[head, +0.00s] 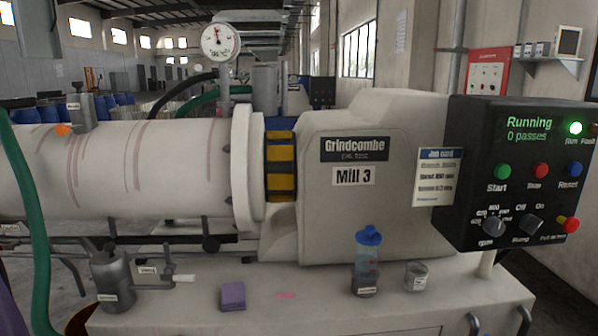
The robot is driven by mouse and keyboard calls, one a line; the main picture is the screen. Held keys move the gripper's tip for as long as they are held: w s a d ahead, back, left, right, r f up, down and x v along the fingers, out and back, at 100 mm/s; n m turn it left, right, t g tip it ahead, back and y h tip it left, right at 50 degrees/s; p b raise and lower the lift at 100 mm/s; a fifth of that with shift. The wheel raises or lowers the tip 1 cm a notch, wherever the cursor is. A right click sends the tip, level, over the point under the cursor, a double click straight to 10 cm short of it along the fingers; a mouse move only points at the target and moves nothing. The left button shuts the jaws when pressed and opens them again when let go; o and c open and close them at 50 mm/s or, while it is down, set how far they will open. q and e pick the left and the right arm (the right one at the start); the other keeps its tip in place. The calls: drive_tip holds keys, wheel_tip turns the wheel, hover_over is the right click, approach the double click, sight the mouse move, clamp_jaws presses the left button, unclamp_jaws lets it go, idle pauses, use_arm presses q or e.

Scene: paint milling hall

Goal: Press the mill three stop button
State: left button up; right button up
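The Mill 3 machine (375,215) fills the middle, with a white "Mill 3" label on its housing. Its dark control panel (485,140) is on the right. The red stop button (540,170) sits in the middle of a row of three, between the green Start button (502,171) and the blue Reset button (570,169). The display (528,129) reads "Running" and "0 passes", and the green Run lamp (575,128) is lit. Neither of my grippers is in view.
A red mushroom button (571,224) and two knobs sit low on the panel. A job card (437,177) hangs at its left edge. A blue-capped bottle (367,262), a small jar (416,276) and a purple block (233,296) stand on the ledge below.

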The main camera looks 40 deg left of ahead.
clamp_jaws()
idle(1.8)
